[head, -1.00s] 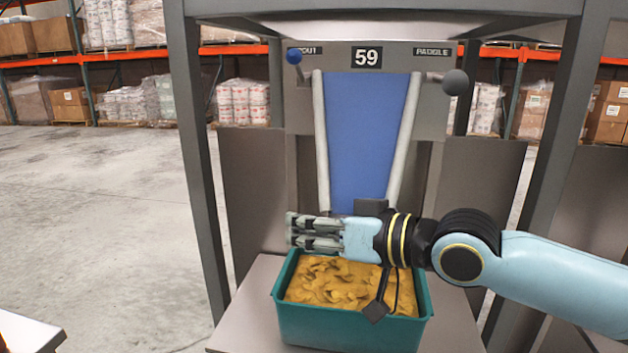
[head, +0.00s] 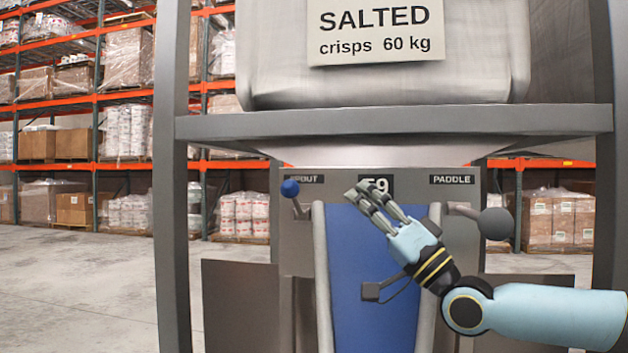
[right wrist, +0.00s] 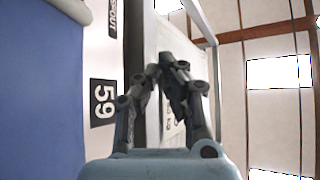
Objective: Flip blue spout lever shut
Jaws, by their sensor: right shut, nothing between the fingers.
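The blue-knobbed spout lever (head: 290,188) is at the left of the weigher panel, under the SPOUT label (head: 304,178). Its rod slants down to the right from the knob. My right gripper (head: 366,188) is shut and empty, in front of the panel by the 59 plate, to the right of the blue knob and apart from it. In the right wrist view, its fingers (right wrist: 165,65) come together, with the 59 plate (right wrist: 103,102) and SPOUT label to their left. The blue knob is not seen there. My left gripper is not in view.
The grey-knobbed paddle lever (head: 496,223) is at the right of the panel, near my right forearm. A blue chute (head: 350,270) runs down the middle. A frame crossbar (head: 400,121) and a hopper marked SALTED (head: 375,85) are above. Frame posts stand at both sides.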

